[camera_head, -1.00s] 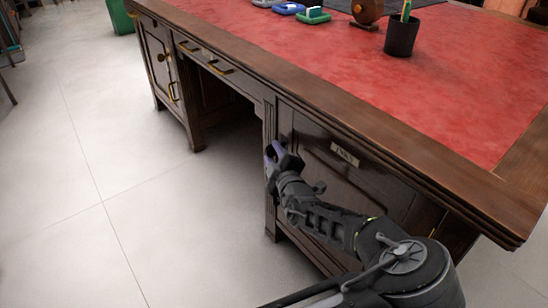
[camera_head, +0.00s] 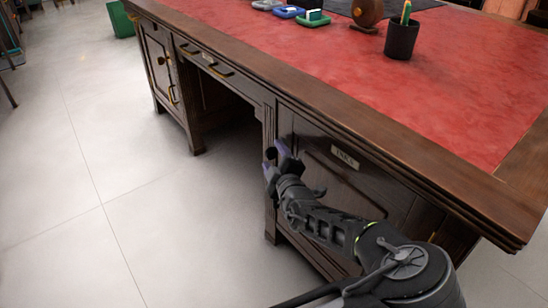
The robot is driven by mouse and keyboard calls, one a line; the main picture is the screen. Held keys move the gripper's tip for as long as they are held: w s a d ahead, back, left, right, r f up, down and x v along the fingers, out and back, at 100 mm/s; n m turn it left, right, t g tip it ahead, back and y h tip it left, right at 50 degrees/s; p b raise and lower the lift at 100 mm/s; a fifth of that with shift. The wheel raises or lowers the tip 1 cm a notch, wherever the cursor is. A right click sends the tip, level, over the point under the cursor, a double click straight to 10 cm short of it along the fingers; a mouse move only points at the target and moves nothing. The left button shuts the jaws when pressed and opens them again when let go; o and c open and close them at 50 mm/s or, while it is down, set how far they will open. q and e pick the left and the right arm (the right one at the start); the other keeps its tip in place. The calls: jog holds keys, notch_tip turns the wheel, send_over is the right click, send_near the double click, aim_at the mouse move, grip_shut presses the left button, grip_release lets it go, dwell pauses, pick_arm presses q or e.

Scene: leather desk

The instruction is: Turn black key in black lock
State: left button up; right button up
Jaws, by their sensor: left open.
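My left gripper (camera_head: 277,158) is in front of the left edge of the desk's right cabinet door (camera_head: 365,190). Its fingers are apart, and I see nothing held between them. A black lock and a black key cannot be made out; the gripper and its arm cover part of the door's left side. The door carries a small pale label plate (camera_head: 345,157) whose lettering is too small to read with certainty. My right gripper is not in view.
The wooden desk has a red leather top (camera_head: 420,85). The left cabinet (camera_head: 160,60) has brass fittings. The floor (camera_head: 90,180) to the left is clear.

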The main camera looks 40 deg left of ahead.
pick_arm(q)
jog(key=shift+d+r, duration=0.1)
jog(key=f+p+v, duration=0.1)
jog(key=p+v, duration=0.1)
jog(key=v, duration=0.5)
jog(key=shift+s+d+r+p, duration=0.2)
jog(key=shift+s+r+p, duration=0.15)
jog(key=shift+r, duration=0.1)
